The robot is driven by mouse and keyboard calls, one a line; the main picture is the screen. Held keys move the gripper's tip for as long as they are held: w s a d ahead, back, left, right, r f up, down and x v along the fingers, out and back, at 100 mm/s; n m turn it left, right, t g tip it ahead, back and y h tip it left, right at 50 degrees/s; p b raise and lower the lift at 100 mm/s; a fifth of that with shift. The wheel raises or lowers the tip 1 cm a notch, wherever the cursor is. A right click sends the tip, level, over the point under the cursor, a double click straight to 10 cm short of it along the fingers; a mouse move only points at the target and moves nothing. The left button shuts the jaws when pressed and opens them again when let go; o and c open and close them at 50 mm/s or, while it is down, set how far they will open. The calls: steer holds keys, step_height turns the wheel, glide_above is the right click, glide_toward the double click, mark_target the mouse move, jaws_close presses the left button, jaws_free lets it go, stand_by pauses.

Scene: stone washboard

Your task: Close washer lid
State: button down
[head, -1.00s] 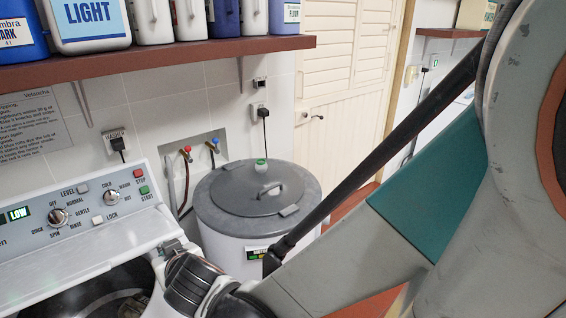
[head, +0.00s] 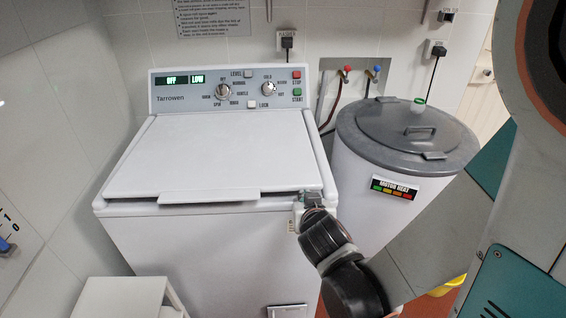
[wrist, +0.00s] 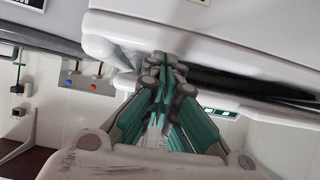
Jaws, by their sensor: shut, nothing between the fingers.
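The washer (head: 220,250) is a white top-loader with a control panel at its back. Its white lid (head: 215,155) lies over the tub, almost flat. A dark gap shows under the lid's front edge, so it does not look fully flush. My gripper (head: 309,198) is at the washer's front right corner, beside the lid's edge. In the wrist view my gripper (wrist: 165,65) has its teal fingers together and empty, with the tips at the end of the dark gap. I cannot tell whether they touch the lid. The drum is hidden.
A white drum with a grey round lid (head: 385,125) stands close to the right of the washer. A white stool (head: 120,295) stands at the front left. Tap hoses and the tiled wall are behind. My arm covers the right side.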

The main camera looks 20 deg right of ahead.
steer(key=shift+w+f, duration=0.2)
steer(key=shift+w, duration=0.05)
stand_by(0.4)
steer(key=v, duration=1.2)
steer(key=shift+s, duration=0.3)
stand_by(0.4)
steer(key=shift+f, duration=0.1)
